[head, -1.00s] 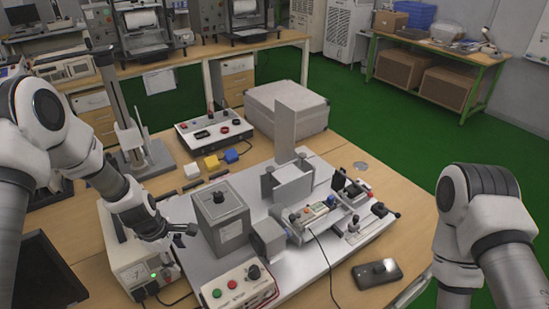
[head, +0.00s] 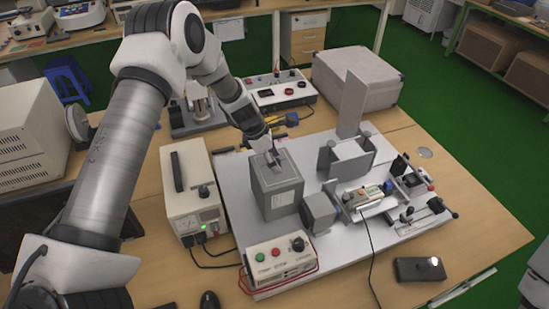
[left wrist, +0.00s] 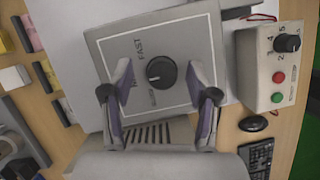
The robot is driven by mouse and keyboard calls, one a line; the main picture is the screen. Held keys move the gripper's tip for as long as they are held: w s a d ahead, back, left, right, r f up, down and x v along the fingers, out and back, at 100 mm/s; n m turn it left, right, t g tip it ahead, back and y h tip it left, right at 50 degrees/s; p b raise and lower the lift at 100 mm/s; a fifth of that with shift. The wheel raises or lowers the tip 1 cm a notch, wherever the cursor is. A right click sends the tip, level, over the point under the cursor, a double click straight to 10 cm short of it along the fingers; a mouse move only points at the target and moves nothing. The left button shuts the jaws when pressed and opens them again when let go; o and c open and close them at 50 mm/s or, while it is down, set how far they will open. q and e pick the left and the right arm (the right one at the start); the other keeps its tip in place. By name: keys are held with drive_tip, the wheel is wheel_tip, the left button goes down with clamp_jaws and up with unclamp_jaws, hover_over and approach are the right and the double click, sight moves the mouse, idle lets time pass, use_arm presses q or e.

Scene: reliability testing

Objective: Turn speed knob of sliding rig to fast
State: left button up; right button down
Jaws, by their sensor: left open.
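The sliding rig stands on a light plate (head: 345,225) on the wooden table. Its grey box (head: 277,198) has a black round knob (left wrist: 161,72) in the middle of its labelled top. My left gripper (head: 274,157) is over that top, which it partly hides in the head view. In the left wrist view the left gripper (left wrist: 162,82) is open, its fingertips on either side of the knob with gaps. I cannot tell how far above it they are. A control box (head: 279,262) also carries a numbered black knob (left wrist: 288,43). My right gripper is out of view.
A white power unit (head: 192,195) stands left of the plate. A dark phone (head: 419,269) lies at the front right, with a cable across the plate nearby. A grey case (head: 357,80) and a panel box (head: 275,88) stand behind.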

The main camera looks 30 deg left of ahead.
use_arm(q)
drive_tip(key=shift+s+r, duration=0.1)
drive_tip(key=shift+c, duration=1.1)
drive_tip(key=shift+s, duration=0.1)
clamp_jaws()
drive_tip(key=shift+m+g, duration=0.3)
drive_tip(key=shift+m, duration=0.7)
drive_tip(key=m+b, duration=0.1)
drive_tip(key=m+g+h, duration=0.1)
drive_tip(key=m, duration=0.1)
drive_tip(key=shift+f+b, duration=0.3)
drive_tip(key=shift+b, duration=0.05)
drive_tip(key=m+g+b, duration=0.1)
drive_tip(key=m, duration=0.3)
drive_tip(key=shift+g, duration=0.4)
drive_tip(key=shift+m+g+y+b, duration=0.3)
drive_tip(key=shift+m+g+b, duration=0.4)
drive_tip(key=shift+m, duration=0.7)
drive_tip(key=shift+d, duration=0.1)
